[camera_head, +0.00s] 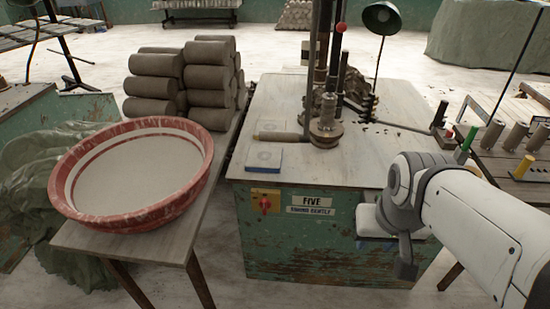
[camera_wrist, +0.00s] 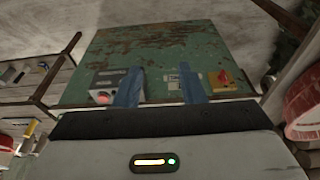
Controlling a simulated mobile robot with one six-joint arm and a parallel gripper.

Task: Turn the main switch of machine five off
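Machine five is a worn green cabinet (camera_head: 310,246) with a pale top, marked by a FIVE label (camera_head: 311,201) on its front. Its main switch is a red knob on a yellow plate (camera_head: 265,202), left of the label; which way the knob points is too small to tell. The switch also shows at the right in the wrist view (camera_wrist: 222,79), where the cabinet appears upside down. My gripper (camera_wrist: 160,88) is open and empty, its two blue fingers apart before the cabinet front. The switch lies outside the fingers, to their right. In the head view my arm partly hides the gripper.
A grey box with a red round part (camera_wrist: 103,88) is on the cabinet front, partly behind a finger. A red-rimmed basin (camera_head: 67,190) and stacked clay rolls (camera_head: 155,65) stand on a left bench. A lamp (camera_head: 381,18) rises above the machine. Another table is at right.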

